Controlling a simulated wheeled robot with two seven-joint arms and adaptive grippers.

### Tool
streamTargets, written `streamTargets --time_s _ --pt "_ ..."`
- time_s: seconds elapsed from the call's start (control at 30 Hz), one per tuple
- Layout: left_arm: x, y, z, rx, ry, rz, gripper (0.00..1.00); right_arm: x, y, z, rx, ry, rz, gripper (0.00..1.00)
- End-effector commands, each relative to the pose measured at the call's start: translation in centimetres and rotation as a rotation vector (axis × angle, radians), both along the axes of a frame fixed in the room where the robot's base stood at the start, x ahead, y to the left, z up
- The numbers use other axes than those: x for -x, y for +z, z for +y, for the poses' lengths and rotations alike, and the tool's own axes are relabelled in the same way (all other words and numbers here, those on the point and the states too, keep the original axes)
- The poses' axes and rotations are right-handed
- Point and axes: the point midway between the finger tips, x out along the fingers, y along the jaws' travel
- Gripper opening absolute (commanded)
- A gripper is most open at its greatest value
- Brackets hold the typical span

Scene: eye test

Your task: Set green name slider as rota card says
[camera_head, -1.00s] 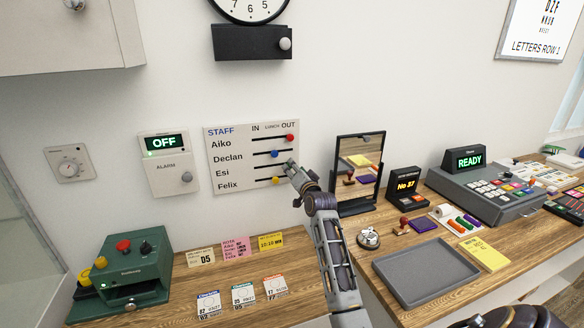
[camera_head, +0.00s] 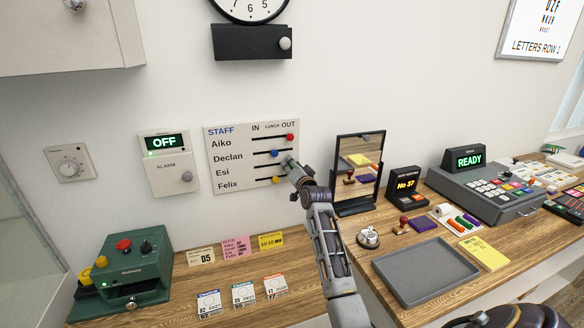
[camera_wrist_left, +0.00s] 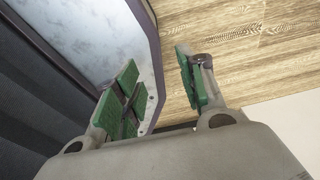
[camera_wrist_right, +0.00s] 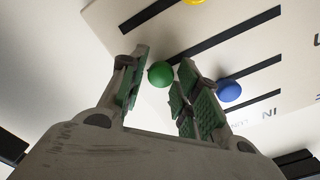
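The STAFF board (camera_head: 230,187) on the wall has name rows with slots under IN, LUNCH and OUT. The green knob (camera_wrist_right: 160,74) sits on Esi's row, toward the OUT side; the gripper hides it in the head view. My right gripper (camera_head: 291,165) is at the board. In the right wrist view, its fingers (camera_wrist_right: 157,88) stand apart on either side of the green knob, with no clear contact. The pink rota card (camera_head: 236,249) lies on the desk; its small text is unreadable. My left gripper (camera_wrist_left: 160,88) is open and empty.
The red knob (camera_head: 290,137), blue knob (camera_head: 274,154) and yellow knob (camera_head: 277,180) sit on neighbouring rows. A mirror (camera_head: 357,172) stands right of the board. The alarm panel (camera_head: 168,165) is to its left. Other cards lie below on the desk.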

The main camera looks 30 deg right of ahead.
Motion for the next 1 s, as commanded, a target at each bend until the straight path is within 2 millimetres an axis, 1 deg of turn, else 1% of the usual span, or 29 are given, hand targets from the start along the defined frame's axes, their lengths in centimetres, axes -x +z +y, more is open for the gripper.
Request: streamTargets --time_s 0.03,0.2,0.47,0.57,0.8,1.0 --pt "0.0 0.0 0.1 -0.001 0.0 0.0 0.4 0.0 0.0 0.0 0.0 0.0 0.0 0.21" --pt "0.0 0.0 0.2 -0.002 -0.001 0.001 0.4 0.0 0.0 0.0 0.0 0.0 0.0 0.0" --pt "0.0 0.1 -0.1 0.001 0.001 0.0 0.4 0.0 0.0 0.1 0.0 0.0 0.001 0.0" --pt "0.0 0.3 -0.4 0.004 0.002 0.0 0.4 -0.1 0.0 0.4 -0.001 0.001 0.002 0.0" --pt "0.1 1.5 -1.7 0.018 0.005 0.001 0.4 -0.6 0.1 2.4 -0.003 0.002 0.001 0.0" --pt "0.2 2.5 -1.8 0.019 0.004 0.003 0.4 -1.1 0.1 4.4 -0.003 0.001 0.002 0.0"
